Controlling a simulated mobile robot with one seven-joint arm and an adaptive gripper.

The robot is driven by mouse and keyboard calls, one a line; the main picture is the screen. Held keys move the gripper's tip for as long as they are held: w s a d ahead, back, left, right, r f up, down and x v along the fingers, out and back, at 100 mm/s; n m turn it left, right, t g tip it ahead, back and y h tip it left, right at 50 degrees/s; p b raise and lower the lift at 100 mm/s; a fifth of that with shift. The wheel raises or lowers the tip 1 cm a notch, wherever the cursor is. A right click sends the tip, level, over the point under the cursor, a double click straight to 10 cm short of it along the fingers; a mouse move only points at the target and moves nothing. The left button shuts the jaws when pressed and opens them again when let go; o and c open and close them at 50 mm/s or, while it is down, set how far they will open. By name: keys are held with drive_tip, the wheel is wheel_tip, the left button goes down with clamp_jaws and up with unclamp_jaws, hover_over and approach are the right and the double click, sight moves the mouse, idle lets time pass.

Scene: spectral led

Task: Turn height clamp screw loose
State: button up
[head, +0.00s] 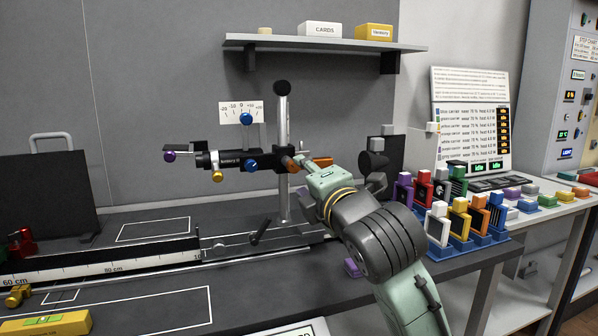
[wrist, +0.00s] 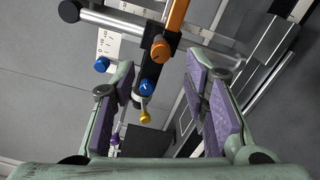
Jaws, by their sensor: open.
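An upright metal post (head: 283,115) with a black ball top carries a black clamp block (head: 285,153). Orange parts show beside the block (head: 322,162); in the wrist view they are an orange bar (wrist: 177,17) and a round orange knob (wrist: 160,51). No label shows which knob is the height clamp screw. My gripper (head: 300,163) is close to the right side of the clamp and partly hides it. In the wrist view my gripper (wrist: 160,64) is open and empty, with its purple-padded fingers spread and the orange knob beyond the tips, between them.
A horizontal tube with a blue knob (head: 250,165), a yellow knob (head: 217,176) and a purple knob (head: 170,156) runs left from the clamp. A scale card (head: 241,112) stands above it. A shelf (head: 330,43) hangs overhead. Coloured carriers (head: 460,222) crowd the bench at right.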

drive_tip(key=v, duration=0.6)
